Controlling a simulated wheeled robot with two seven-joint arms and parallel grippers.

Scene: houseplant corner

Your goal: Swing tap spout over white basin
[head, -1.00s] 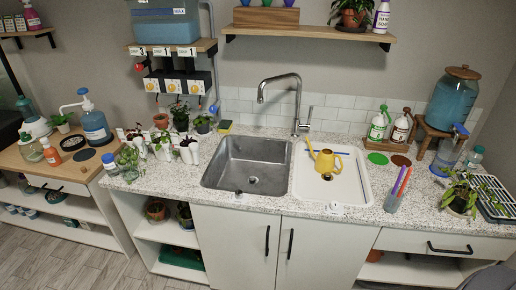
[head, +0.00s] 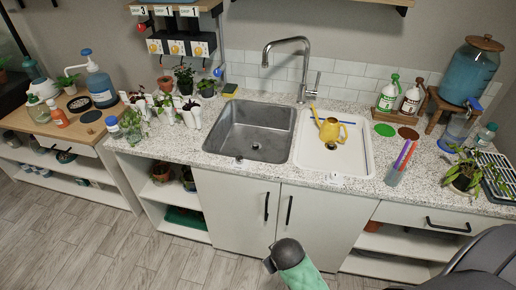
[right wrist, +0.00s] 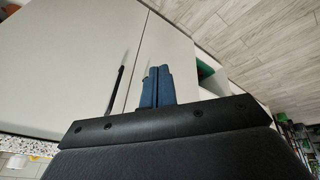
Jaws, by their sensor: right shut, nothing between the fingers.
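The tap (head: 304,75) is a grey metal column behind the sink, with a side lever on its right. Its spout (head: 284,42) curves up and points left, with its tip over the steel sink (head: 223,133), not the white basin. The white basin (head: 305,153) is set in the counter to the right of the steel sink. My right gripper (right wrist: 156,70) shows in the right wrist view, with blue fingers shut and empty, in front of the pale cabinet doors and below the counter. My left gripper is not in view.
A yellow watering can (head: 332,131) stands in the white basin. A cup with pens (head: 398,166) is near the front edge.

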